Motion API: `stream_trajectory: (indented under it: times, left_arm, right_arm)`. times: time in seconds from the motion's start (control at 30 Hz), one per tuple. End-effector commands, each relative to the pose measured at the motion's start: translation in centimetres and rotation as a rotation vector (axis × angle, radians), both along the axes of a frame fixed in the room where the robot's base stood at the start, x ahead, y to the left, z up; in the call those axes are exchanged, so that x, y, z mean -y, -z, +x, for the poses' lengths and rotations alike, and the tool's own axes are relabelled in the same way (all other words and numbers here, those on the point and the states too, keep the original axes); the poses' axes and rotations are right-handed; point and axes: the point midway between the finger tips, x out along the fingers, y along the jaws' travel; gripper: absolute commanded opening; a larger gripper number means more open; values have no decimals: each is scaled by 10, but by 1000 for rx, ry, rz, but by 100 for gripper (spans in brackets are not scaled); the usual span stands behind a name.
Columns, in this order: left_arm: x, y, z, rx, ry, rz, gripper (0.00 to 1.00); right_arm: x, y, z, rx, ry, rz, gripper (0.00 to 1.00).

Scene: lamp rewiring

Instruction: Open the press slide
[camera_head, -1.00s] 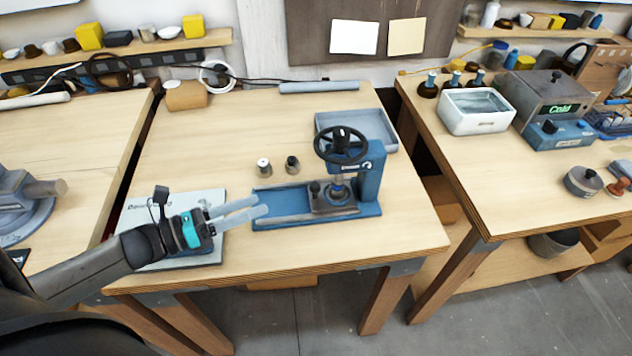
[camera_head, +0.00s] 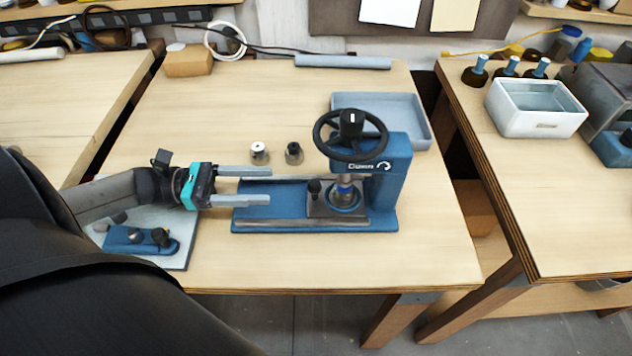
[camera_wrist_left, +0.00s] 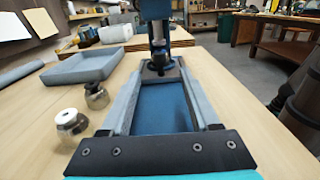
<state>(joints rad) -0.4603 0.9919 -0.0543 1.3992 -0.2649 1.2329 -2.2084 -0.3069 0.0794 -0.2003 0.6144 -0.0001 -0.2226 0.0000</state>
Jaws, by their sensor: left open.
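The blue press (camera_head: 380,185) stands on the middle table, with a black handwheel (camera_head: 350,133) on top. Its slide (camera_head: 322,207), a dark plate with a small black knob, sits under the ram at the right part of the base. The press and slide knob (camera_wrist_left: 158,66) also show in the left wrist view. My left gripper (camera_head: 268,186) is open and empty over the left end of the press base. Its two fingers point right toward the slide, with a clear gap between the fingertips and the knob. My right gripper is in neither view.
Two small cylinders (camera_head: 259,153) (camera_head: 294,153) stand behind the press base. A grey tray (camera_head: 422,140) lies behind the press at right. A pale board (camera_head: 180,218) with a blue fixture lies below my left gripper.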

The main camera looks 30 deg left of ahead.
Motion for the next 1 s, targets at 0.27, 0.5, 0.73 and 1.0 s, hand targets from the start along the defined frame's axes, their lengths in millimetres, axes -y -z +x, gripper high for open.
stream_trajectory:
  times: [0.27, 0.5, 0.73, 1.0]
  left_arm:
    - [49, -1, 30, 4, 3, -3, 62]
    - [80, -1, 49, 1, 1, -2, 62]
    - [90, 0, 55, 0, 0, -1, 62]
    - [90, -1, 55, 0, 0, -1, 57]
  right_arm:
    - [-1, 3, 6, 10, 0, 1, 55]
    - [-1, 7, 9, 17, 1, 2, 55]
    - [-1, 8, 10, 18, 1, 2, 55]
    - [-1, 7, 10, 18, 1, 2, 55]
